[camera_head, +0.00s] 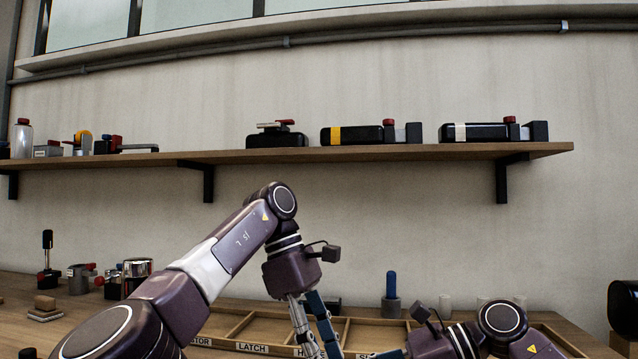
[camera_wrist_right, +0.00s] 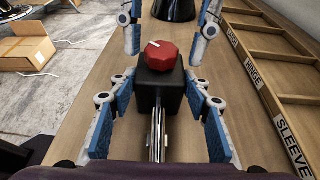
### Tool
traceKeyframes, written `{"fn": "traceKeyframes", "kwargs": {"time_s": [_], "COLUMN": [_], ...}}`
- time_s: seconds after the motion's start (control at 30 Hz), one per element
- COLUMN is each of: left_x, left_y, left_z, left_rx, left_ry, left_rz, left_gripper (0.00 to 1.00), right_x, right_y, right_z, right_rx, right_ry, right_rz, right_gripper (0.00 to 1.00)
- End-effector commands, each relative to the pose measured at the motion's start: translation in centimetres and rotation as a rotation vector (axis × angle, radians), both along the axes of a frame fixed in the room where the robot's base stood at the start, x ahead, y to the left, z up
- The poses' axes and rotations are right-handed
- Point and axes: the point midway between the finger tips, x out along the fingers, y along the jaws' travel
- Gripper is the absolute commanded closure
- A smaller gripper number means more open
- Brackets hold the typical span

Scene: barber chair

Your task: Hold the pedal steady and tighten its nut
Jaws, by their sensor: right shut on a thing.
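The pedal is a black block (camera_wrist_right: 160,88) with a metal bar running toward my right wrist camera. Its nut is a red faceted cap (camera_wrist_right: 161,56) with a white mark, seated on the block's far end. My right gripper (camera_wrist_right: 160,82) is shut on the black block, one blue-padded finger on each side. My left gripper (camera_head: 313,335) points down in the head view. Its fingers also show at the top of the right wrist view (camera_wrist_right: 167,38), apart on either side of the red nut, with gaps visible. The pedal is not visible in the head view.
A wooden divided tray (camera_head: 232,327) with labelled compartments lies on the bench; it shows at right in the wrist view (camera_wrist_right: 262,62). A grey holder with a blue peg (camera_head: 391,300) stands behind. A shelf (camera_head: 380,153) with parts hangs above. A cardboard box (camera_wrist_right: 27,45) is at left.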

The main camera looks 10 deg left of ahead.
Motion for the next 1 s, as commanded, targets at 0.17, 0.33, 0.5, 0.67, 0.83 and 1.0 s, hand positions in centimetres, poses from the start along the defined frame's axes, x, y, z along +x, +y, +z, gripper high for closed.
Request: {"fn": "traceKeyframes", "kwargs": {"time_s": [0.17,0.33,0.5,0.67,0.83,1.0], "left_x": [-0.03,-0.20,-0.31,-0.46,-0.60,-0.77], "left_y": [0.14,0.14,0.12,0.06,0.04,-0.01], "left_z": [0.01,0.00,0.00,0.02,0.04,0.02], "left_rx": [0.001,0.000,0.000,0.001,0.000,0.000], "left_ry": [-0.001,-0.001,-0.002,-0.004,-0.003,-0.004], "left_rz": [0.059,0.131,0.235,0.354,0.491,0.631], "left_gripper": [0.56,0.56,0.56,0.56,0.56,0.56], "right_x": [0.04,0.04,0.04,0.04,0.04,0.04], "right_y": [-0.01,-0.01,-0.01,-0.01,-0.01,-0.01], "right_z": [0.15,0.16,0.17,0.18,0.18,0.19], "right_rx": [0.003,0.003,0.003,0.003,0.003,0.003], "right_ry": [-0.002,-0.002,-0.002,-0.002,-0.002,-0.002], "right_rz": [-0.001,-0.001,-0.001,-0.001,-0.001,-0.001], "right_gripper": [1.00,1.00,1.00,1.00,1.00,1.00]}}
